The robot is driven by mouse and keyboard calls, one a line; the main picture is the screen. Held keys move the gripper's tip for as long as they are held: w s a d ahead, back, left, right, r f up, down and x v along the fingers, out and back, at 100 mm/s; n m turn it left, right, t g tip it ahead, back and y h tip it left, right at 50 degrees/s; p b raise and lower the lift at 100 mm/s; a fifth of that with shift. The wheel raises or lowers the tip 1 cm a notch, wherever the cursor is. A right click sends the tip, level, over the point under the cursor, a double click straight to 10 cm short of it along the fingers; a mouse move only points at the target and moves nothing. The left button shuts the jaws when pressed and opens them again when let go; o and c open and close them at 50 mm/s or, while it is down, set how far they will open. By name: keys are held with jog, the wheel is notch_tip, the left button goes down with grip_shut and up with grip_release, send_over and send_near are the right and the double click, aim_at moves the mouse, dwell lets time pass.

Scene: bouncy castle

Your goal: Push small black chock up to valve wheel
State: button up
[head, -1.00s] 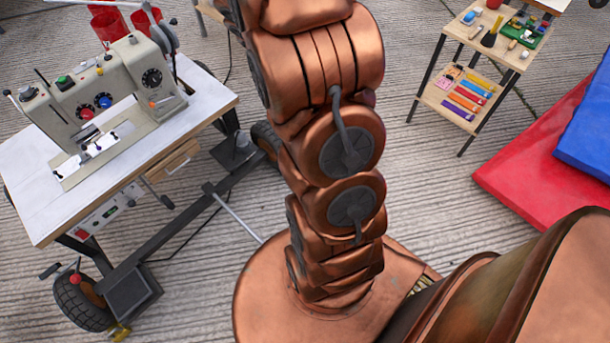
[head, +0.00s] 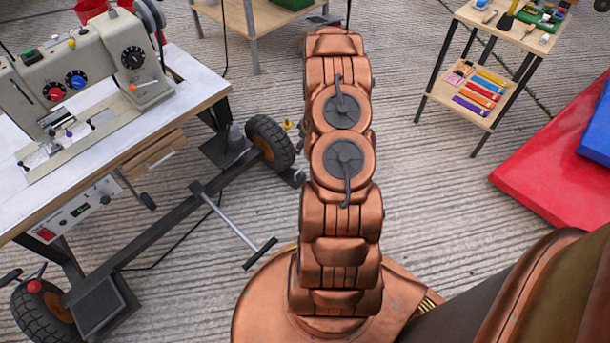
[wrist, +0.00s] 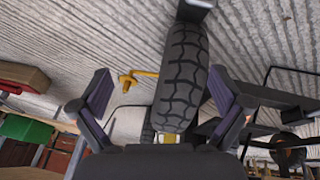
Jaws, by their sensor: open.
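In the wrist view my gripper (wrist: 158,74) is open, one dark finger on each side of a black treaded wheel (wrist: 184,70). No grip on the wheel shows. A small black block (wrist: 196,9), which looks like the chock, is at the wheel's far end on the floor, cut by the top edge; whether it touches the tyre is unclear. A yellow fitting (wrist: 140,77) stands left of the tyre. In the head view the orange-hubbed wheel (head: 269,143) is left of my arm, with a small dark piece (head: 294,177) near its foot. My gripper is hidden there.
The sewing machine table (head: 170,110) stands on the wheeled frame at left, with a T-handle bar (head: 240,236) reaching toward my base. A small shelf (head: 465,100) and a red mat (head: 550,160) are at right. Ribbed floor between my arm and the shelf is clear.

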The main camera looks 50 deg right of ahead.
jog(key=y+b, duration=0.2)
jog(key=b, duration=0.1)
send_near(299, 177)
jog(key=shift+w+b+x, duration=0.2)
jog(key=shift+b+x, duration=1)
jog(key=shift+x, duration=2.9)
jog(key=shift+a+r, duration=0.1)
jog(key=shift+a, duration=0.05)
jog(key=shift+c, duration=0.3)
jog(key=shift+t, duration=0.3)
jog(key=c, duration=1.4)
jog(key=shift+w, duration=0.1)
jog(key=shift+c, duration=0.2)
jog(key=shift+w, duration=0.85)
jog(key=o, duration=1.5)
